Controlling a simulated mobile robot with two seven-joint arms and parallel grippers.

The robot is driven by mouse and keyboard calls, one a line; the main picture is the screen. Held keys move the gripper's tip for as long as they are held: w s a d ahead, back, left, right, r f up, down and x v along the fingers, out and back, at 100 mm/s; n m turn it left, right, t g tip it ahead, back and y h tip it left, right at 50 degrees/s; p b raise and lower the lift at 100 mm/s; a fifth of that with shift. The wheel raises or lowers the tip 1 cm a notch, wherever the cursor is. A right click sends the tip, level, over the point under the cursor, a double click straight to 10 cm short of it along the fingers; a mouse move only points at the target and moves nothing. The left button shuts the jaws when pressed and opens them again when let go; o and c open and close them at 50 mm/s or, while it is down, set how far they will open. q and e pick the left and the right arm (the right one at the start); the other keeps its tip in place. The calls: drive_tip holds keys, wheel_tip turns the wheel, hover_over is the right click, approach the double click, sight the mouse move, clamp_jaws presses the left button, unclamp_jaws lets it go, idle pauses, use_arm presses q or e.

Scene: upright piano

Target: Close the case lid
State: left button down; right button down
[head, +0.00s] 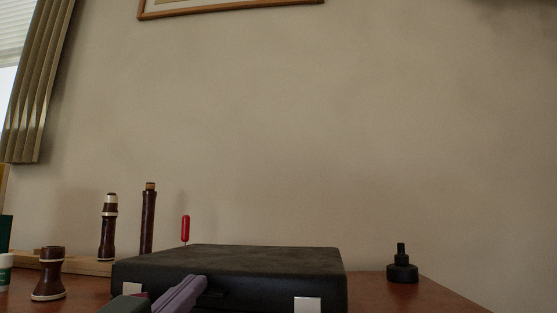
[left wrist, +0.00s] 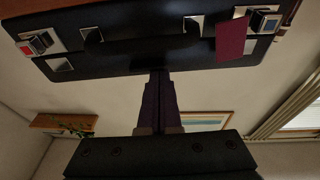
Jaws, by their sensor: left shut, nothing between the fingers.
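The black case (head: 250,262) lies on the brown piano top, and its lid looks flat and down on the base in the head view. Its front carries silver latch plates (head: 307,304). The left wrist view shows the case front (left wrist: 130,35) from close by. My left gripper (head: 200,281) has purple fingers, shut and empty, at the front of the case left of its middle. In the left wrist view its fingertips (left wrist: 160,74) meet the case's edge; whether they touch it I cannot tell. My right gripper is not in view.
Dark wooden instrument joints (head: 108,228) and a short bell piece (head: 48,274) stand left of the case. A red-handled tool (head: 185,229) stands behind it. A black peg stand (head: 402,268) is to the right, with bare wood around it.

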use_arm(q)
drive_tip(key=shift+f, duration=0.6)
wheel_tip(320, 180, up, 5)
drive_tip(key=p, duration=0.5)
drive_tip(key=p+v, duration=0.1)
drive_tip(key=v, duration=0.9)
drive_tip(key=s+a+r+n+g+y+p, duration=0.3)
drive_tip(key=r+g+p, duration=0.5)
drive_tip(key=p, duration=1.2)
drive_tip(key=s+r+m+g+p, duration=0.2)
drive_tip(key=s+r+g+p, duration=0.4)
drive_tip(key=s+p, duration=0.4)
drive_tip(key=s+r+m+g+p, duration=0.2)
drive_tip(key=s+r+g+p, duration=0.1)
drive_tip(key=s+r+p, duration=0.75)
wheel_tip(320, 180, up, 33)
drive_tip(key=w+p, duration=0.2)
drive_tip(key=p, duration=3.4)
drive_tip(key=shift+w+a+h, duration=0.25)
drive_tip(key=shift+h, duration=0.05)
